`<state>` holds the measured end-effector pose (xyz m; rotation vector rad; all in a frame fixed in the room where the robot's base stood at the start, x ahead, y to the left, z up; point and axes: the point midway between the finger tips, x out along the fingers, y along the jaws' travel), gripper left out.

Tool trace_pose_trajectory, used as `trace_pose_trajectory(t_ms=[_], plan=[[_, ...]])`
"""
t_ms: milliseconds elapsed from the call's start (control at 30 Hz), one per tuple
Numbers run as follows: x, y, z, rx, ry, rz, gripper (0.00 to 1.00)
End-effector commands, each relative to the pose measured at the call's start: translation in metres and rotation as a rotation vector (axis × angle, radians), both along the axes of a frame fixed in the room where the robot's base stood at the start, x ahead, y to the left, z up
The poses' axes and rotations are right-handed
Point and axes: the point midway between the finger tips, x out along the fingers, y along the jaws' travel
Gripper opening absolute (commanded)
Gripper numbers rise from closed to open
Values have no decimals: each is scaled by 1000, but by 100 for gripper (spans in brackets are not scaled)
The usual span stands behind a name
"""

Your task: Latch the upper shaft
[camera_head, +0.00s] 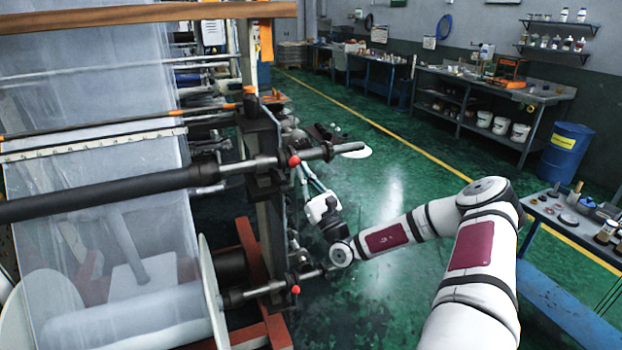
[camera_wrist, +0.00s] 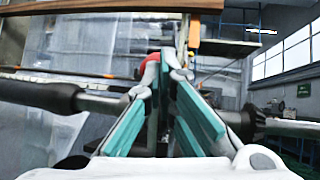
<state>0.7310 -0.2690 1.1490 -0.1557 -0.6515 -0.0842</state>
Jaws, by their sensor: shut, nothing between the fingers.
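The upper shaft (camera_head: 110,193) is a long dark roller at left. Its metal end runs through a bracket on the upright frame. A latch with a red knob (camera_head: 294,160) sits at that bracket. My gripper (camera_head: 304,168) is just right of the knob, reaching up from below, with teal fingers shut and empty. In the wrist view the fingertips (camera_wrist: 165,72) meet in front of the red knob (camera_wrist: 152,64) and partly hide it. I cannot tell whether they touch it. The shaft (camera_wrist: 45,95) crosses behind the fingers. Whether the latch is open or closed is unclear.
A lower shaft with its own red knob (camera_head: 295,289) and a film roll (camera_head: 130,325) lie below. The upright frame post (camera_head: 268,225) stands left of my gripper. A small table (camera_head: 560,225) with parts is at right.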

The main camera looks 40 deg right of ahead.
Motion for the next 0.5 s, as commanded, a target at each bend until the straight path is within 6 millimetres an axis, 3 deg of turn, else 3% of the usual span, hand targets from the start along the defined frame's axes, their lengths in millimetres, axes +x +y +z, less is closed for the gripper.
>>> trace_pose_trajectory(t_ms=[500], plan=[[31, -9, 20, -1, -3, 0, 0]])
